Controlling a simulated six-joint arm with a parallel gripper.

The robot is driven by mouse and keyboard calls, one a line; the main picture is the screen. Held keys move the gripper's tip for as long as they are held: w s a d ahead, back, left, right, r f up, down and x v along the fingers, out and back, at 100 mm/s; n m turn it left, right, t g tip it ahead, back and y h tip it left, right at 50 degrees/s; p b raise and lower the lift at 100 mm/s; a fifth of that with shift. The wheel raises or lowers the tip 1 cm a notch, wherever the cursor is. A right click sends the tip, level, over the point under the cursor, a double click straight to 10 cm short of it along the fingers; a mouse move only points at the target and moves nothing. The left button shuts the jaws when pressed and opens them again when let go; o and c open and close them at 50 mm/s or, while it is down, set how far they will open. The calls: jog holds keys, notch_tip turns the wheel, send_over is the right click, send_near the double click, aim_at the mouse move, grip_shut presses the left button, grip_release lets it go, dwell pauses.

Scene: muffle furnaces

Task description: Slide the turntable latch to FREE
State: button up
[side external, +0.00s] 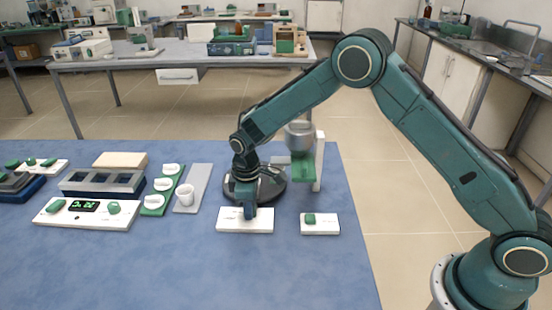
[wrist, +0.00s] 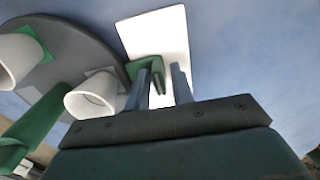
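The dark round turntable (side external: 270,190) stands on the blue mat, partly behind my gripper (side external: 249,212). A white latch plate (side external: 230,225) lies in front of it, under my fingertips. In the wrist view, a green latch piece (wrist: 132,70) shows on that white plate (wrist: 160,32), beside and partly behind the left finger. My gripper (wrist: 162,72) points down with its fingers apart and a gap between them. Whether either finger touches the latch is not clear. The turntable's grey disc (wrist: 75,45) shows at the left with white cups (wrist: 90,98) on it. The latch markings are not readable.
A white box with a green knob (side external: 332,227) sits right of the plate. A post with a grey cup and green part (side external: 302,165) stands behind. The front mat is clear.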

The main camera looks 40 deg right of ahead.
jog(key=shift+s+a+f, duration=0.2)
jog(key=shift+s+f, duration=0.05)
jog(key=shift+f, duration=0.25)
jog(key=shift+w+d+r, duration=0.1)
jog(key=shift+w+r, duration=0.1)
jog(key=shift+r, duration=3.35)
jog(key=shift+d+r, duration=0.1)
jog(key=shift+r, duration=0.15)
jog(key=s+d+r+m+t, duration=0.15)
jog(key=s+d+r, duration=0.25)
jog(key=s+r, duration=0.45)
jog(key=s+d+r+m+t, duration=0.1)
jog(key=s+d+r+m, duration=0.3)
jog(key=r, duration=0.7)
jog(key=s+d+r+m+t, duration=0.1)
jog(key=s+d, duration=0.1)
jog(key=s, duration=0.8)
jog(key=s+d+r+m+t, duration=0.1)
jog(key=s+d+m+t, duration=0.1)
jog(key=s, duration=0.9)
jog(key=shift+d+r, duration=0.15)
jog(key=shift+d, duration=0.05)
